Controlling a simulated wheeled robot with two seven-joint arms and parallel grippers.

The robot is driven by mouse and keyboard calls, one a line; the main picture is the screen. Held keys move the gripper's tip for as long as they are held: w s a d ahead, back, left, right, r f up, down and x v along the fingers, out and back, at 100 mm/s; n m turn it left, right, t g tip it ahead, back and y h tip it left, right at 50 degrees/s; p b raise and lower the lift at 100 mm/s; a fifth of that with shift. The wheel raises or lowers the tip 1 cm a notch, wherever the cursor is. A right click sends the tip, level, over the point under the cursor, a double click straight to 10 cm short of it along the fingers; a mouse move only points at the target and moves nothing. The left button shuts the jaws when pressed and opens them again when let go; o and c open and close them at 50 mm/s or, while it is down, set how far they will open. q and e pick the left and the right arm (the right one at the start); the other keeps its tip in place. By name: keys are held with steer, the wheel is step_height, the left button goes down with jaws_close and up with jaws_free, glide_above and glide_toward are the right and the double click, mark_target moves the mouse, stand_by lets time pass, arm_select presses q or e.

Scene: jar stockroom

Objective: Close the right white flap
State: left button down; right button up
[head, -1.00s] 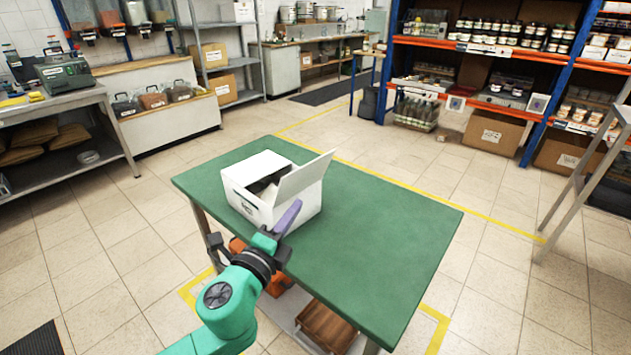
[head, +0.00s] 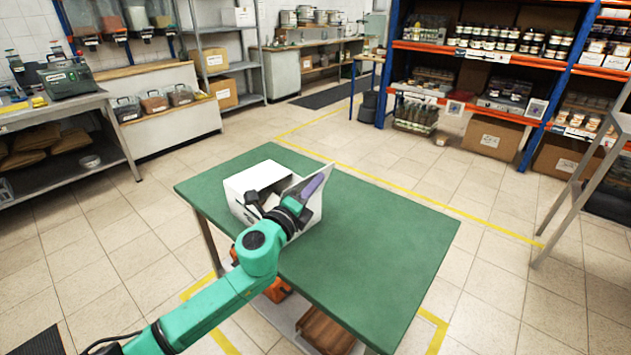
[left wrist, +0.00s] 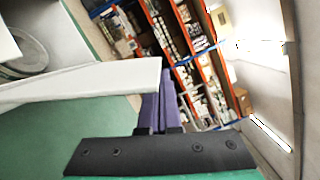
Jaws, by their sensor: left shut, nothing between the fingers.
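The white box (head: 247,210) stands on the green table (head: 385,245). Its left part is covered by a white panel (head: 258,174), and a dark opening shows beside it. The right white flap (head: 297,182) is raised, standing up at the opening's right side. My right gripper is out of view.
The table's right half is clear. A round glassy item (left wrist: 28,52) shows at the left of the left wrist view. Shelves with jars (head: 500,43) stand at the back, well away from the table.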

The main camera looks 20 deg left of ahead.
arm_select(q)
steer(key=shift+r, duration=0.1)
stand_by(0.3)
steer(key=shift+w+a+r+n+p, duration=0.15)
steer(key=shift+a+n+p, duration=0.15)
steer(key=shift+p, duration=0.15)
